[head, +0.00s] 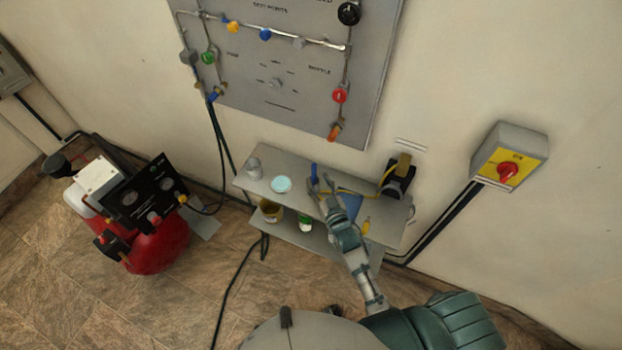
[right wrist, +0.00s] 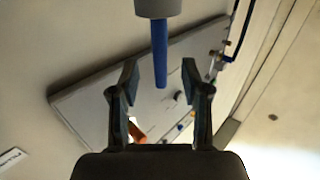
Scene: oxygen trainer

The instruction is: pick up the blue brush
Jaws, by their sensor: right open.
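The blue brush (head: 314,171) shows as a thin blue rod on the shelf's top, with its lower part partly hidden by my right gripper (head: 322,188). In the right wrist view, the blue rod (right wrist: 159,50) runs from a grey cylinder (right wrist: 158,7) at the top edge; I cannot tell whether this is a cup or part of the brush. The right gripper (right wrist: 160,75) is open and empty. The rod's free end appears between its fingertips, with gaps on both sides; the depth between them is unclear. My left gripper is not in view.
A wall panel (head: 275,80) hangs behind. A red compressor (head: 160,245) stands left on the floor.

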